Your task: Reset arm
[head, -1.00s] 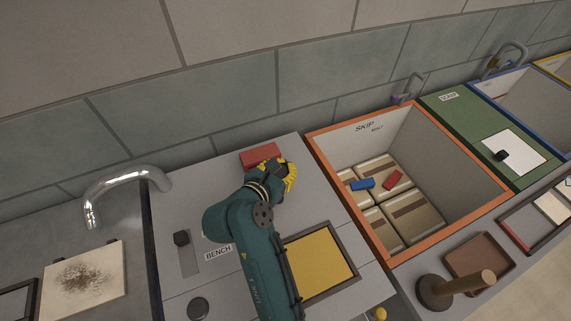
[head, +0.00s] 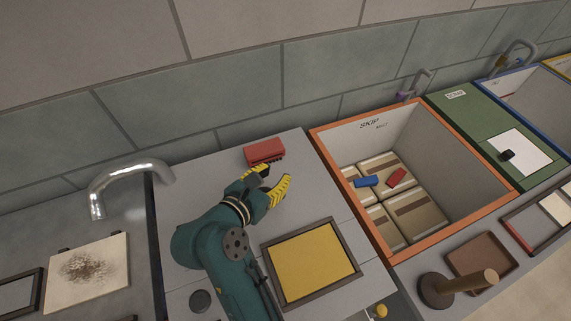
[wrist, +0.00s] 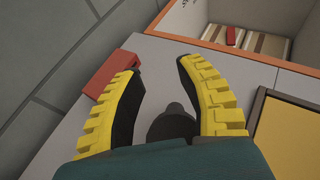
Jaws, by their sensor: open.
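My gripper (head: 273,181) is open and empty over the grey bench (head: 310,190), its yellow toothed fingers spread apart. In the wrist view my gripper (wrist: 168,95) also shows open, with nothing between the fingers. A red hollow brick (head: 264,151) lies at the back edge of the bench, just beyond the fingertips and apart from them in the head view. In the wrist view the red brick (wrist: 110,72) is partly hidden behind the left finger.
An orange-rimmed skip (head: 455,226) at right holds boxes with a blue brick (head: 367,181) and a red brick (head: 397,177). A yellow panel (head: 312,266) with a dark frame is on the bench. A tap (head: 125,172) stands at left. A wooden-handled object (head: 450,287) stands at front right.

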